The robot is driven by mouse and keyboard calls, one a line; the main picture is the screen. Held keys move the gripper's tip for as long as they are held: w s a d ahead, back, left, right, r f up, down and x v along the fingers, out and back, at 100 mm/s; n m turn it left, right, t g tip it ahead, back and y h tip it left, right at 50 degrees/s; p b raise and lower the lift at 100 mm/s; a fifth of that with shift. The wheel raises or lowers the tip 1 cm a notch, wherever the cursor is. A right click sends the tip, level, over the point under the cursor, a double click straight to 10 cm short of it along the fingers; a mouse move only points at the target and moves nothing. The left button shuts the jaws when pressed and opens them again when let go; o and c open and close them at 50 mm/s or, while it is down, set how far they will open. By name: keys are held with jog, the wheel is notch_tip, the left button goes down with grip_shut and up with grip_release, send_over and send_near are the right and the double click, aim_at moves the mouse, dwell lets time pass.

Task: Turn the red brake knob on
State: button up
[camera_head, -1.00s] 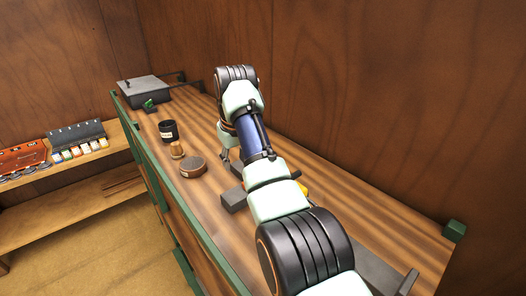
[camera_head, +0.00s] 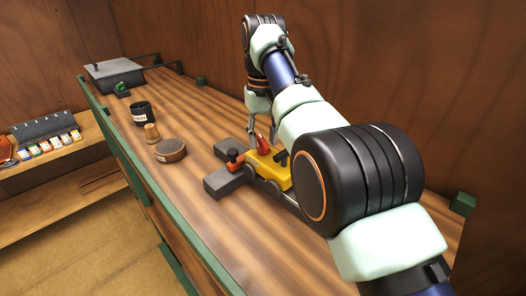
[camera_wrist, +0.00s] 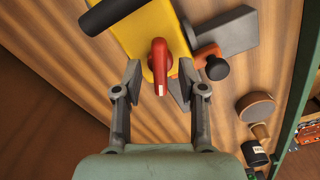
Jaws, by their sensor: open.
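The red brake knob (camera_wrist: 159,66) sits on the yellow mower body (camera_wrist: 150,28) and points toward my gripper in the wrist view. The knob also shows in the head view (camera_head: 263,144), on the yellow body (camera_head: 272,168) on the bench. My gripper (camera_wrist: 157,82) is open in the wrist view, with one finger on each side of the knob. I cannot tell whether either finger touches it. In the head view my gripper (camera_head: 259,128) points down at the mower, partly hidden by my own arm.
A round brown tin (camera_head: 171,151), a wooden peg (camera_head: 152,132) and a black cup (camera_head: 141,113) stand to the left. A grey box (camera_head: 113,74) is at the far end.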

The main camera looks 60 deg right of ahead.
jog(key=shift+f, duration=0.25)
grip_shut()
jog(key=m, duration=0.4)
grip_release()
